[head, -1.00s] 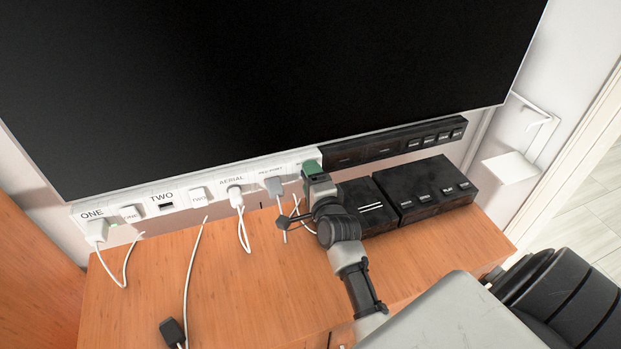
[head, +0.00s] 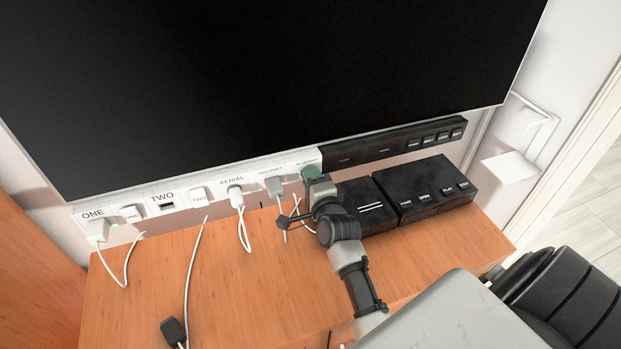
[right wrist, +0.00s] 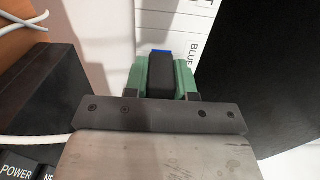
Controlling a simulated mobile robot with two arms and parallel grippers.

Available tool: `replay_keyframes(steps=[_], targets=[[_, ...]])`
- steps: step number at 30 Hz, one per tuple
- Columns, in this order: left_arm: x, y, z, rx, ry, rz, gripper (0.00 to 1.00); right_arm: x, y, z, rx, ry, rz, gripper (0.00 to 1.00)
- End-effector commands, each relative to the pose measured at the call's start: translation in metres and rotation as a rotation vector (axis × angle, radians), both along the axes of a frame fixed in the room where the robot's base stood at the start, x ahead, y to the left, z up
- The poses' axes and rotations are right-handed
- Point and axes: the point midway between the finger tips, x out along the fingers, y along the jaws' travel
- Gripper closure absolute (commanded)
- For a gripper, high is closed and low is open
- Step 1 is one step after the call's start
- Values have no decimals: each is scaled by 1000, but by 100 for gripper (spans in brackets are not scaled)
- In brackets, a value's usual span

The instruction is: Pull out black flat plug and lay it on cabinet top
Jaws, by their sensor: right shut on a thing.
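My right gripper (head: 311,173) is at the right end of the white socket strip (head: 183,194), below the screen. In the right wrist view its green fingers (right wrist: 161,80) are shut on a black flat plug (right wrist: 161,74) with a blue far end. The blue end points at the white panel beside the letters "BLU"; I cannot tell whether it still touches a socket. In the head view the gripper hides most of this plug. The wooden cabinet top (head: 240,285) lies below. Another black plug (head: 173,331) lies near its front edge. My left gripper is not in view.
Two black boxes (head: 425,190) stand on the cabinet just right of my gripper. White plugs and a grey plug (head: 274,186) with hanging white cables are to its left. The large screen (head: 280,80) overhangs. Bare cabinet top lies front left of my arm.

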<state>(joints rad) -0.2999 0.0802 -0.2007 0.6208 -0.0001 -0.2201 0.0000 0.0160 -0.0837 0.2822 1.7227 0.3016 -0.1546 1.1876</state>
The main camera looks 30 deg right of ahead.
Motion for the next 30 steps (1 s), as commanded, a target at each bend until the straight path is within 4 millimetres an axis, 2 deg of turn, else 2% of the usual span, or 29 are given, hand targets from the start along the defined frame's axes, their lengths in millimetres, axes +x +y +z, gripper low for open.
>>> replay_keyframes(steps=[30], targets=[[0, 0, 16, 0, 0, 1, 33, -38, 9, 0, 0, 1, 1, 100]])
